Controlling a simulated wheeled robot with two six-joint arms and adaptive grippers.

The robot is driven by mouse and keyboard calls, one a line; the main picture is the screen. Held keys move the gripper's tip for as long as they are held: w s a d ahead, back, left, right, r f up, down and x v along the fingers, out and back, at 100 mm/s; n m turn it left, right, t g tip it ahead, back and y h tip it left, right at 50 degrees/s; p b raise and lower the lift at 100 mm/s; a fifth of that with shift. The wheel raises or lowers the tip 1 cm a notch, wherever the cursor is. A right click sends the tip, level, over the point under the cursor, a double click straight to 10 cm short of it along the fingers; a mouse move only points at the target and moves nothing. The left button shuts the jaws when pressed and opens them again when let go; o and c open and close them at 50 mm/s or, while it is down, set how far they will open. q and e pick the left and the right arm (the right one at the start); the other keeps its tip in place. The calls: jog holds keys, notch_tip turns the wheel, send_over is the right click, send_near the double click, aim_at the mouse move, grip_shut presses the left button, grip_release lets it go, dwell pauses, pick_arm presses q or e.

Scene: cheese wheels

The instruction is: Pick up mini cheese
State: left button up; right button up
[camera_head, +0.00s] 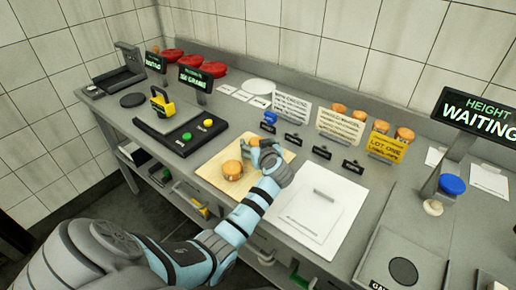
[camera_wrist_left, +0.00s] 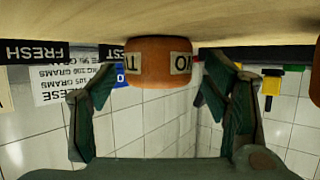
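Several mini cheeses are small orange cylinders. One stands on the wooden board (camera_head: 212,175) at the board's left front (camera_head: 232,171). Another shows beside my left gripper (camera_head: 264,156), partly hidden by it. In the left wrist view, which is upside down, an orange cheese (camera_wrist_left: 162,62) with pale lettered labels stands on the board between and just beyond my fingertips. The left fingers (camera_wrist_left: 158,80) are open, with a gap visible on each side of the cheese. A bit of orange shows at that view's right edge (camera_wrist_left: 316,80). My right gripper is not in view.
Several more cheeses stand behind cards at the back, near the yellow lot card (camera_head: 386,147). A white board (camera_head: 320,212) lies right of the wooden board. A black tray with buttons (camera_head: 178,137) is to the left. A "HEIGHT WAITING" sign (camera_head: 478,113) stands at right.

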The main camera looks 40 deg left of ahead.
pick_arm(q)
jog(key=c, duration=1)
